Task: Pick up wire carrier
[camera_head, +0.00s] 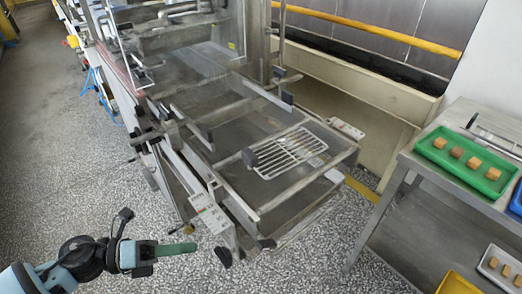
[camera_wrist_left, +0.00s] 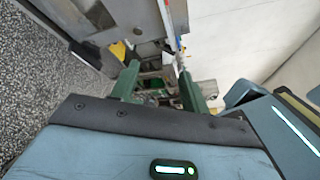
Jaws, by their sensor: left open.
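The wire carrier (camera_head: 290,153) is a pale, white-looking wire grid. It lies on the dark mesh belt near the outfeed end of the machine in the head view. A dark knob of the machine stands by its left edge. My left gripper (camera_head: 180,250) is low at the left of the head view, in front of the machine, apart from the carrier and empty. In the left wrist view its two green fingers (camera_wrist_left: 158,82) stand apart. The carrier cannot be made out in that view. My right gripper is not in view.
The machine's control box (camera_head: 209,212) and side rails stand between my left gripper and the carrier. A steel table (camera_head: 415,160) at the right bears a green tray (camera_head: 440,157) with several brown blocks. A yellow bin (camera_head: 457,284) is at the lower right. Speckled floor lies around my arm.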

